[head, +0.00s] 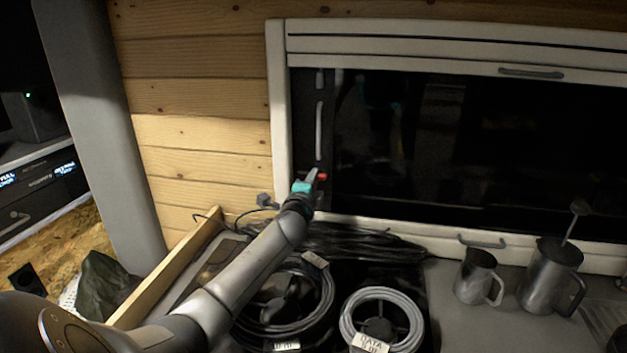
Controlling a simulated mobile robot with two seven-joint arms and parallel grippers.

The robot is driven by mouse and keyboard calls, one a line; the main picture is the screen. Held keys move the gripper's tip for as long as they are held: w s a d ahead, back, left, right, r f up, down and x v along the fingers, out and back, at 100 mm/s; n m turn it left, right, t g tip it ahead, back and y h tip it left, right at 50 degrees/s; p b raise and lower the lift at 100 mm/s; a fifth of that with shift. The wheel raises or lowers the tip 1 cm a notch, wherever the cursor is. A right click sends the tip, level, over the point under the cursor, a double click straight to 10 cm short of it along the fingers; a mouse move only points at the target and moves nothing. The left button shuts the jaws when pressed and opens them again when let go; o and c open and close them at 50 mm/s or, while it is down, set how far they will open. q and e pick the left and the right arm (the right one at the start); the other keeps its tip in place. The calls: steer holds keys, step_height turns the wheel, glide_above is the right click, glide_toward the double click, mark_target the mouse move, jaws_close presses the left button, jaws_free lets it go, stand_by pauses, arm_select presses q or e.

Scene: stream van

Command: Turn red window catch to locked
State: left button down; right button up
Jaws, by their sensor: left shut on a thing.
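The red window catch (323,177) sits low on the left side of the dark window, next to the white frame. My right gripper is not in view.
Coiled cables (383,295) lie on the counter below my left arm. Two metal jugs, a small one (475,277) and a larger one (548,277), stand at the right. A wooden edge strip (165,272) borders the counter's left side.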

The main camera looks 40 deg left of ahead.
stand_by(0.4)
arm_select(q)
steer(key=c, duration=0.9)
jaws_free()
steer(key=shift+o, duration=0.2)
steer(key=shift+s+d, duration=0.1)
steer(key=shift+s+d, duration=0.25)
steer(key=shift+s, duration=0.25)
steer(key=p+v, duration=0.1)
steer(key=v, duration=1.3)
steer(key=shift+p, duration=0.3)
